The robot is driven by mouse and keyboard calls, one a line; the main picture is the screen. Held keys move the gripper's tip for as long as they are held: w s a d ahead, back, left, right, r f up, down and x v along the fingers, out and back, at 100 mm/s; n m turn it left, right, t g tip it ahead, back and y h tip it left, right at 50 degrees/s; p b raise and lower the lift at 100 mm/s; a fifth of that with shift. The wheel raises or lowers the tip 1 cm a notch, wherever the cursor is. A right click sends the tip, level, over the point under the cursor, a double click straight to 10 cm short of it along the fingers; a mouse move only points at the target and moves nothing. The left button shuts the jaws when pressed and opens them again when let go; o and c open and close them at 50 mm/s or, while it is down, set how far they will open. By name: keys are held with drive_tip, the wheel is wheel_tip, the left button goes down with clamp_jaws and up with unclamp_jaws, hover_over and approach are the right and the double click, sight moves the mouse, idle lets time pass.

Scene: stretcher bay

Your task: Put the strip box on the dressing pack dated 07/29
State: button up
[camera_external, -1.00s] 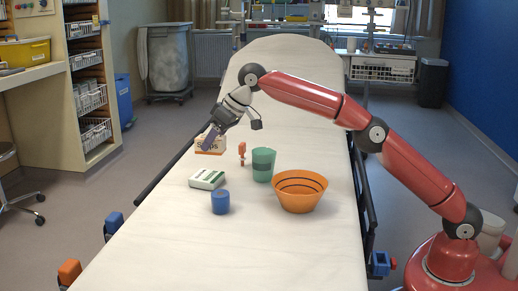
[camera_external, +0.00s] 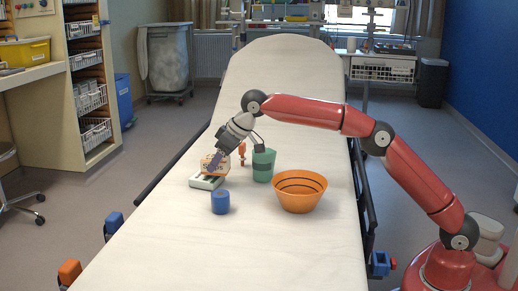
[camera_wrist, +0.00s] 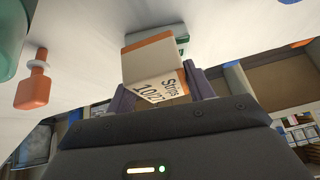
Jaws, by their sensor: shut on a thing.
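The strip box (camera_external: 214,163) is white and orange, with "Strips" and "10/27" printed on the end seen in the wrist view (camera_wrist: 158,88). My gripper (camera_external: 217,160) is shut on it, with a finger on each side in the wrist view (camera_wrist: 160,90). The dressing pack (camera_external: 206,183) is a flat white and green box on the stretcher, right under the strip box. A green and white edge of it shows behind the strip box in the wrist view (camera_wrist: 184,42). I cannot tell whether the two touch. No date on the pack is readable.
A blue cylinder (camera_external: 220,202) stands in front of the pack. A green cup (camera_external: 263,166) and an orange bowl (camera_external: 299,193) are to the right. The stretcher's near part is clear.

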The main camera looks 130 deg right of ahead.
drive_tip(key=shift+f, duration=0.5)
drive_tip(key=shift+f, duration=0.1)
drive_tip(key=o, duration=1)
